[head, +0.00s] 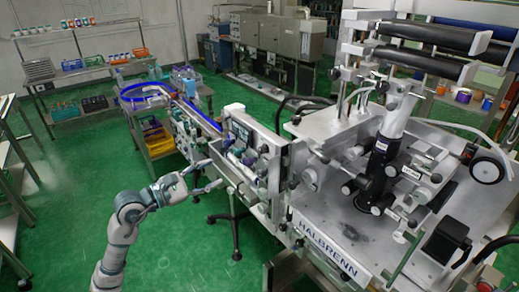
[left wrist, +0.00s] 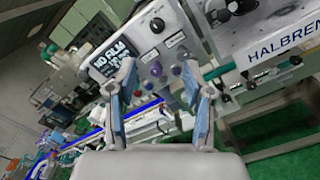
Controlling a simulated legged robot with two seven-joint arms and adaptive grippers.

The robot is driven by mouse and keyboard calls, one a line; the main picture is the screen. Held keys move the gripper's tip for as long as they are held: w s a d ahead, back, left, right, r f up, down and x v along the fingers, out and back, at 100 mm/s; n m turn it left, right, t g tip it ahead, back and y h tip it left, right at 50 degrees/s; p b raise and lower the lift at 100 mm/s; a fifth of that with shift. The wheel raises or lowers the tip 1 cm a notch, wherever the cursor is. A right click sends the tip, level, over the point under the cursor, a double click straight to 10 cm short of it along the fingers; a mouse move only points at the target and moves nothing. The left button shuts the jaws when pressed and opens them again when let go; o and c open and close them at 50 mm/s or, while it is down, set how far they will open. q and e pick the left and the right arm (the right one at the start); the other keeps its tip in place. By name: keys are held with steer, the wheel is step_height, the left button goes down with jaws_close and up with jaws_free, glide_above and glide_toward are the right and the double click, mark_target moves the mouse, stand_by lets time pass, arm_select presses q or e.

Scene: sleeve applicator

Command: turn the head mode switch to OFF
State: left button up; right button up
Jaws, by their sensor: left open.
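My left gripper (head: 213,175) reaches in from the left in the head view, in front of the machine's side. It also shows in the left wrist view (left wrist: 160,68), where its two blue-grey fingers stand apart with nothing between the tips. Beyond them is a light grey control panel (left wrist: 143,42) with a black knob (left wrist: 157,25) near its top and several small coloured buttons below. Its labels are too small to read, so I cannot tell which control is the head mode switch. The gripper appears apart from the panel. My right gripper is not in view.
A dark display (left wrist: 110,60) reading "NO FILM" sits left of the knob. The large HALBRENN machine (head: 330,248) fills the right. A conveyor with a blue edge (head: 195,112) runs to the back left. The green floor (head: 60,215) is open at left.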

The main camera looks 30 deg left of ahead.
arm_select(q)
steer(key=p, duration=0.3)
glide_toward(261, 151)
steer(key=p+x, duration=0.4)
steer(key=x, duration=0.5)
steer(key=shift+w, duration=0.1)
steer(key=shift+a+f, duration=0.15)
steer(key=shift+a, duration=0.35)
steer(key=shift+c, duration=0.7)
steer(key=c, duration=0.8)
jaws_close()
